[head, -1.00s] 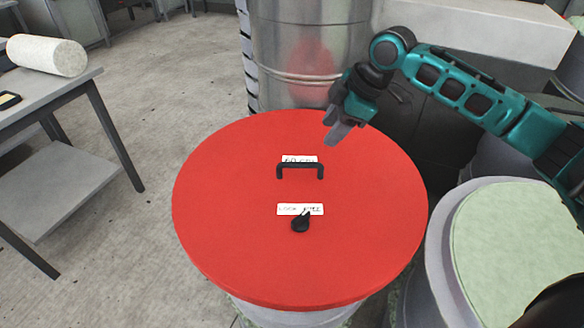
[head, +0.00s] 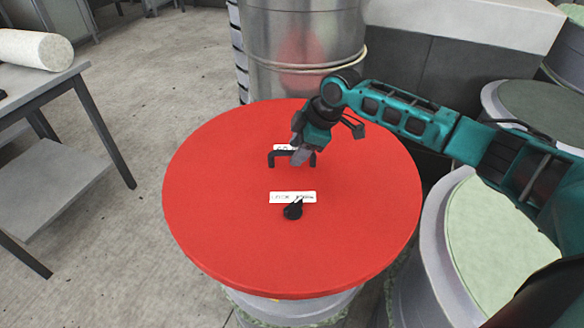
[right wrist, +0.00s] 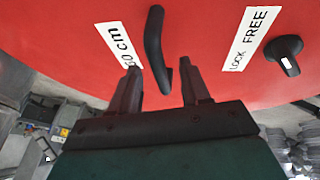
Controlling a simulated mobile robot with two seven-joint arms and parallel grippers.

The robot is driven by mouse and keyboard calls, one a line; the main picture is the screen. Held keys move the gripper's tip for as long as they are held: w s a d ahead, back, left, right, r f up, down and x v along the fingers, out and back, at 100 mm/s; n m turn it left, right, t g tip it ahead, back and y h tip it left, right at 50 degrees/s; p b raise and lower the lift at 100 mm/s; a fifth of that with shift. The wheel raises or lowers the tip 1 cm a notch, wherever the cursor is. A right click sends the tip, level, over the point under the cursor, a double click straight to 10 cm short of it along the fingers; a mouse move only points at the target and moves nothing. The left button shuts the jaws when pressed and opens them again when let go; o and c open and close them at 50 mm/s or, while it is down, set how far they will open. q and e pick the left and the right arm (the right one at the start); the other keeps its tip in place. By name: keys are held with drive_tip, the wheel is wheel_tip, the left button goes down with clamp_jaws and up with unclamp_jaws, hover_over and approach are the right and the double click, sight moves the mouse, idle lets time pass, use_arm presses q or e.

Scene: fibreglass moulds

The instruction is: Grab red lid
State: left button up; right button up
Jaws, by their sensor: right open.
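The round red lid (head: 235,215) lies on a metal drum in the middle of the head view. Its black bar handle (head: 272,158) stands near the centre, with a black knob (head: 293,210) and a "LOCK FREE" label nearer me. My right gripper (head: 300,153) is over the lid at the handle and partly covers it and the label behind it. In the right wrist view the open right gripper (right wrist: 160,80) has the end of the handle (right wrist: 155,45) between its fingertips in the picture; contact cannot be told. The red lid (right wrist: 195,40) fills the upper part there. My left gripper is not in view.
A shiny metal drum (head: 300,75) stands right behind the lid. Drums with pale green tops (head: 500,240) stand close on the right. A grey table (head: 50,85) with a white roll (head: 35,48) is at the left, with bare floor between.

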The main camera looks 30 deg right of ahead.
clamp_jaws()
idle(0.4)
idle(0.9)
drive_tip(key=shift+w+r, duration=0.1)
drive_tip(key=shift+r, duration=0.1)
